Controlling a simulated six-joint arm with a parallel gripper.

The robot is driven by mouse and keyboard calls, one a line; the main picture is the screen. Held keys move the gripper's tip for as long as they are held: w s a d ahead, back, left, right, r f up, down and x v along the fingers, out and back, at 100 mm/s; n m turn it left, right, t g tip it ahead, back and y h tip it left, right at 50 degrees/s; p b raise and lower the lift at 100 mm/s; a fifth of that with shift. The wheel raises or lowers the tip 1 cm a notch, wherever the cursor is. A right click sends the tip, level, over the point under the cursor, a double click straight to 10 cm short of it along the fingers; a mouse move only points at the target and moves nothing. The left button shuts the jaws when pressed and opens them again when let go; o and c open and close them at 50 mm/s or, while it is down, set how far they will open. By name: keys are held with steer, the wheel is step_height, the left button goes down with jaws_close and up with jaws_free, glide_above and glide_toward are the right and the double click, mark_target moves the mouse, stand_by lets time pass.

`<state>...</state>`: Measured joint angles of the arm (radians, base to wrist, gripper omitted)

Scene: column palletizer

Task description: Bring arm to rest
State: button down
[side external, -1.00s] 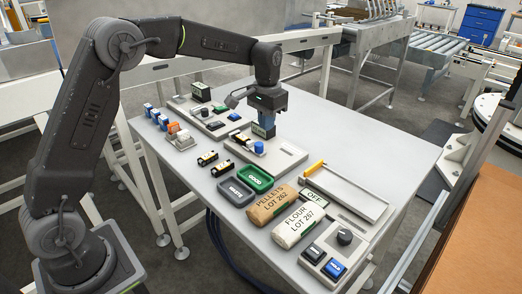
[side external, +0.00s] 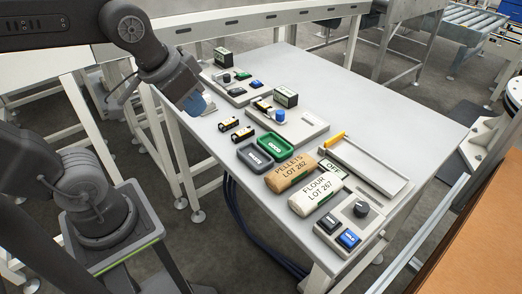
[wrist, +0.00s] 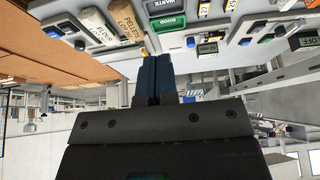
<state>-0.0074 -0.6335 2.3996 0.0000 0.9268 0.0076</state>
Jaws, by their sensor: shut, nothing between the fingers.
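My gripper (side external: 195,104) is at the left edge of the work table (side external: 390,125), above its surface and tilted. Its blue fingers are together with nothing between them. In the wrist view the two fingers (wrist: 153,78) lie side by side, closed and empty. The gripper hides part of the table's left edge and the small holders there. My arm reaches in from the upper left of the side view.
On the table are a grey plate (side external: 303,134) with a boxed display (side external: 286,97), a green tray (side external: 277,144), a dark tray (side external: 256,158), a pellets bag (side external: 290,172), a flour bag (side external: 315,193) and a button panel (side external: 338,243). The table's far right is clear.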

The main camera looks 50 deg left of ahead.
steer(key=shift+s+d+f, duration=0.1)
steer(key=shift+s+f, duration=0.25)
steer(key=shift+s, duration=0.3)
steer(key=shift+s+f, duration=0.3)
steer(key=shift+s, duration=0.3)
